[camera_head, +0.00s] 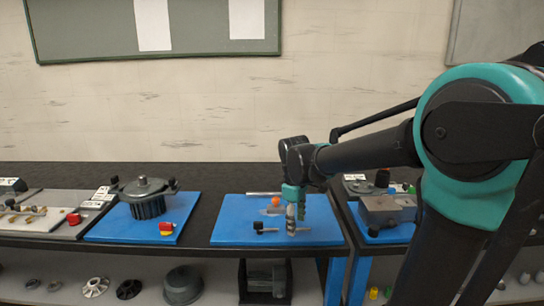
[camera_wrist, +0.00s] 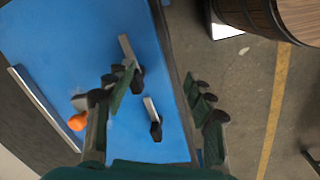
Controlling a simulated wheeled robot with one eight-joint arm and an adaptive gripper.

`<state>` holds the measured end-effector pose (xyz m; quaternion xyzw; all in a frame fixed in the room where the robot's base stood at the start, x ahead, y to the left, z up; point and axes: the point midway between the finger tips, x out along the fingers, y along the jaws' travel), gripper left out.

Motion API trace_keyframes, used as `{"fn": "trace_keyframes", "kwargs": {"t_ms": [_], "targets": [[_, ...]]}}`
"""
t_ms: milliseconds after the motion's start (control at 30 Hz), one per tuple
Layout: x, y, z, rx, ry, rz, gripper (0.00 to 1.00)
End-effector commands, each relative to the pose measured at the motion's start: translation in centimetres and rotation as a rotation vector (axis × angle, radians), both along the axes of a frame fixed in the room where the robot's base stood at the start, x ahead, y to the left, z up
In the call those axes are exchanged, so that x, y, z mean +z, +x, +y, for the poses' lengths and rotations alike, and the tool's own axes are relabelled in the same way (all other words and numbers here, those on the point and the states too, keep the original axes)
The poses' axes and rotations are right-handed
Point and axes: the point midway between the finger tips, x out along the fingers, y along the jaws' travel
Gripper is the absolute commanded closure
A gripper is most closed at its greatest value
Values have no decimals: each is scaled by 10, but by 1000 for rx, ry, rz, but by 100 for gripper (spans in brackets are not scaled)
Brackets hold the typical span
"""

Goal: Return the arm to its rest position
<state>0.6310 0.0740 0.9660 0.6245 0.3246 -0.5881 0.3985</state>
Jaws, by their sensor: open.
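My arm reaches in from the right in the head view, bent down over a blue board (camera_head: 230,234) on the dark bench. My gripper (camera_head: 300,212) points down over this board. In the wrist view my gripper (camera_wrist: 160,90) has its two fingers spread wide, with nothing held between them. A grey bar with a black end (camera_wrist: 150,108) lies on the board below the fingers. Another bar with a dark end (camera_wrist: 127,50) is partly hidden by the left finger. An orange-ended part (camera_wrist: 77,121) lies left of that finger.
A dark ribbed pot-like part (camera_head: 148,205) and a red part (camera_head: 166,228) are on a blue board to the left. A grey block (camera_head: 385,210) is on another to the right. A shelf below holds several parts. A wooden barrel (camera_wrist: 270,15) stands on the floor.

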Motion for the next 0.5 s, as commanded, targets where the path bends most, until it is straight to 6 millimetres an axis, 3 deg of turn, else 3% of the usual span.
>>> {"fn": "trace_keyframes", "kwargs": {"t_ms": [167, 300, 500], "targets": [[-44, -38, -46, -314, 80, -86, 46], [-89, -84, -85, -647, 176, -177, 46], [-128, -131, -110, -968, 282, -260, 46]]}}
